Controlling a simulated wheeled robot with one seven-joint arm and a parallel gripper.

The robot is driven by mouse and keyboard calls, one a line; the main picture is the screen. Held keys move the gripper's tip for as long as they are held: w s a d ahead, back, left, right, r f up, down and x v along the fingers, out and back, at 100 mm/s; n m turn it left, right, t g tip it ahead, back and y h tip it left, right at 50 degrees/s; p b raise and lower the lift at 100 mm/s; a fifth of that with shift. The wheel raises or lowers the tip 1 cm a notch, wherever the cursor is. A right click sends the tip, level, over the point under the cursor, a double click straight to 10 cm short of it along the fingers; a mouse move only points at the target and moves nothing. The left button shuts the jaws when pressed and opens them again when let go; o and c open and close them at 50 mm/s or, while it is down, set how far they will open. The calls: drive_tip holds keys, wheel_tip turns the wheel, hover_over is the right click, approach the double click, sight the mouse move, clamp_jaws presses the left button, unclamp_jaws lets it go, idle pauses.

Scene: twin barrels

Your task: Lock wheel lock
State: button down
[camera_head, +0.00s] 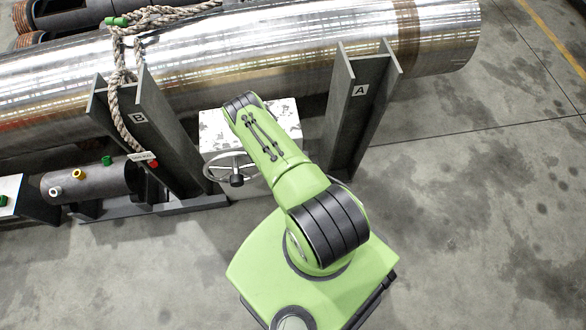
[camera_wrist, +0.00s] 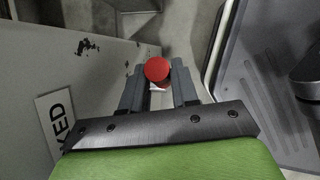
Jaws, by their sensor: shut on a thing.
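My gripper (camera_wrist: 158,78) is shut on a red round knob (camera_wrist: 157,69) in the wrist view, with a grey finger on each side of it. A small white piece shows just below the knob. In the head view my own arm hides the gripper and the knob. The white, worn box (camera_head: 287,115) stands between the two posts, with a spoked handwheel (camera_head: 236,180) on its front. In the wrist view a white label (camera_wrist: 58,117) on the box's side shows the letters "KED"; the rest of its word is out of view.
Post A (camera_head: 352,120) stands right of the box and post B (camera_head: 160,130) left of it, under a large shiny metal barrel (camera_head: 270,50). A rope (camera_head: 122,90) hangs by post B. A grey cylinder (camera_head: 100,187) lies at left. Floor at right is clear.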

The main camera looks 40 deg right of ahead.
idle(0.4)
drive_tip(key=c, duration=0.9)
unclamp_jaws()
drive_tip(key=shift+r, duration=0.1)
drive_tip(key=p+v, duration=0.5)
drive_tip(key=v, duration=1)
drive_tip(key=shift+w+a+r, duration=0.1)
drive_tip(key=shift+a+r, duration=0.1)
drive_tip(key=shift+c, duration=0.3)
